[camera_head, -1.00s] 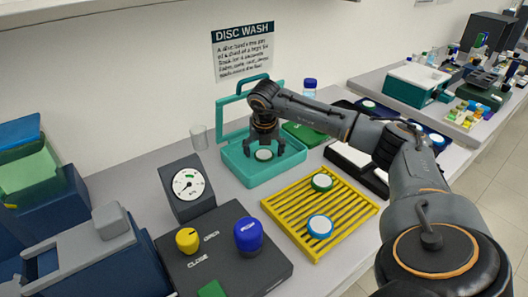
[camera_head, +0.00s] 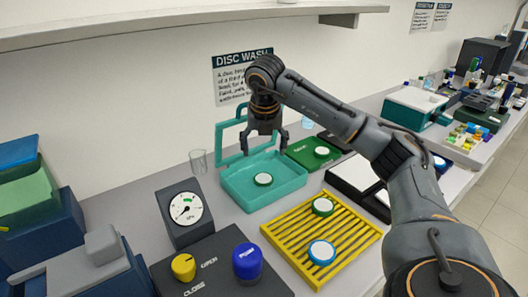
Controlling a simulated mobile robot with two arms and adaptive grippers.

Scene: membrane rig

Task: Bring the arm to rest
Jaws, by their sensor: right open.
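My right arm reaches in from the right side of the head view. My right gripper (camera_head: 265,150) points down with its fingers spread apart and empty. It hangs above the teal tray (camera_head: 288,190), near the back part of it. A white disc with a green rim (camera_head: 263,179) lies flat in the tray, below the gripper and apart from it. My left gripper does not show.
A yellow slatted rack (camera_head: 351,232) holds a green-rimmed disc (camera_head: 322,206) and a blue-rimmed disc (camera_head: 322,252). A gauge (camera_head: 187,208), a dark box with a blue knob (camera_head: 247,261) and a clear cup (camera_head: 198,161) stand left. A green pad (camera_head: 305,152) lies behind right. A shelf (camera_head: 190,18) hangs above.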

